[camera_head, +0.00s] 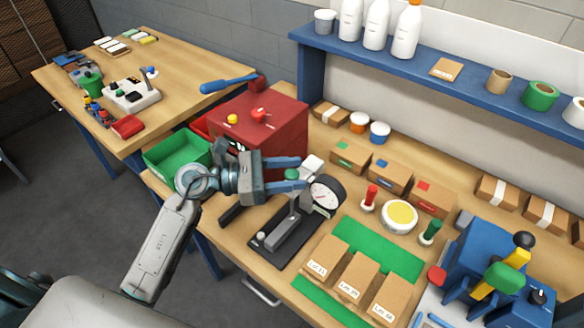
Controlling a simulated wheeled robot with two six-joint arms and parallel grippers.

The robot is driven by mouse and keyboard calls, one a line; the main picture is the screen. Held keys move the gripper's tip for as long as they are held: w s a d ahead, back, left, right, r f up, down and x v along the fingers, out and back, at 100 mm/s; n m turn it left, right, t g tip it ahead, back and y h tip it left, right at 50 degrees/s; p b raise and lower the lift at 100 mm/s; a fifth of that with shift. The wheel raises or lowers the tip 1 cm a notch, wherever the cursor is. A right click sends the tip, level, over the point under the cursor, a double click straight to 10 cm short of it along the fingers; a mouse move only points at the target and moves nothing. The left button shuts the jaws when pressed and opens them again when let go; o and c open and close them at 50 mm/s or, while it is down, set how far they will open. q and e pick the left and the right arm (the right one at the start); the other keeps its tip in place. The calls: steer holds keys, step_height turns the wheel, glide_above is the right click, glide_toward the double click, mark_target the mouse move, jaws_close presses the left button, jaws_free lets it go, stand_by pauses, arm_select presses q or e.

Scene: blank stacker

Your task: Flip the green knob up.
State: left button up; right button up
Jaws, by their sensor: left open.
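A small green knob (291,174) shows between the two blue fingertips of my left gripper (302,174). It sits by a black device with a round white dial (325,192) on the wooden bench. My left gripper is open, its fingers pointing right, one on each side of the knob in the picture. I cannot tell whether they touch it. The gripper hides part of the knob's mounting. My right gripper is not in view.
A red cabinet (270,125) stands just behind the gripper, with a green bin (178,152) to its left. Stamps, a yellow-topped round tin (400,215) and cardboard boxes stand to the right. A blue machine (470,262) with yellow and green parts is at far right.

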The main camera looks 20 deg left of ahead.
arm_select(q)
steer(key=shift+w+d, duration=0.1)
steer(key=shift+d, duration=0.1)
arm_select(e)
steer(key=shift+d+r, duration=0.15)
arm_select(q)
steer(key=shift+c, duration=0.2)
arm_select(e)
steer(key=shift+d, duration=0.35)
arm_select(q)
jaws_close()
step_height(320, 180, up, 5)
steer(key=shift+p, duration=0.35)
steer(key=shift+r, duration=0.3)
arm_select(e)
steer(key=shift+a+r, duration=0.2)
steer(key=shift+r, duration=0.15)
arm_select(q)
steer(key=shift+o, duration=0.2)
jaws_free()
steer(key=shift+a+f, duration=0.1)
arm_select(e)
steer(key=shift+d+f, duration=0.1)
